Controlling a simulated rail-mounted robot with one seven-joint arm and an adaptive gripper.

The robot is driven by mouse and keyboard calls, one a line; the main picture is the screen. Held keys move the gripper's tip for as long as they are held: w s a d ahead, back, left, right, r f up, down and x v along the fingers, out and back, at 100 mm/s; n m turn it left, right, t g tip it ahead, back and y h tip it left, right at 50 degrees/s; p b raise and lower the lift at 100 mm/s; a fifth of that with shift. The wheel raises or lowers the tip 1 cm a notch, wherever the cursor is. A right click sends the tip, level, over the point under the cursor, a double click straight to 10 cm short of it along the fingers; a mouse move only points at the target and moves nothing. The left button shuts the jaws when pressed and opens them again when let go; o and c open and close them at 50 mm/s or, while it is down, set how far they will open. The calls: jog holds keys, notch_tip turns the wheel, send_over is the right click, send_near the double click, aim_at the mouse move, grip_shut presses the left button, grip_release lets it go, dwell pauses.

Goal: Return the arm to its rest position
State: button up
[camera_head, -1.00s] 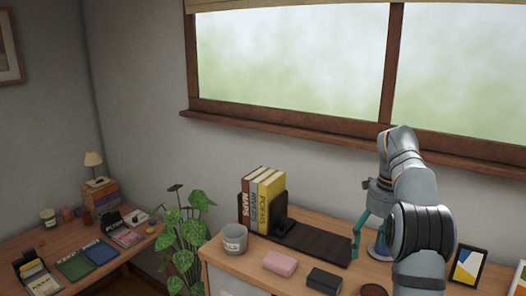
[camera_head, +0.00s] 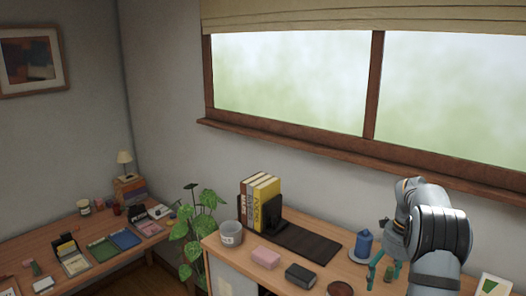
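My arm stands at the right of the view, in front of the wooden shelf top (camera_head: 330,285). My gripper (camera_head: 383,273) hangs below its wrist, with teal fingers that look apart and nothing visible between them. It is small and partly covered by my arm. A blue lidded jar (camera_head: 363,243) stands on a pale saucer just behind and left of the fingers. I cannot tell the exact gap between fingers and jar.
A grey cup (camera_head: 231,234), upright books (camera_head: 258,203) with a black bookend, a dark mat (camera_head: 308,245), a pink block (camera_head: 266,257) and a black block (camera_head: 300,275) sit on the shelf top. A plant (camera_head: 195,235) and a cluttered desk (camera_head: 75,230) are at left.

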jog(key=shift+d+r+p, duration=0.55)
jog(key=shift+d+r, duration=0.1)
jog(key=shift+r, duration=0.25)
jog(key=shift+s+d, duration=0.1)
jog(key=shift+s, duration=0.05)
jog(key=shift+f, duration=0.1)
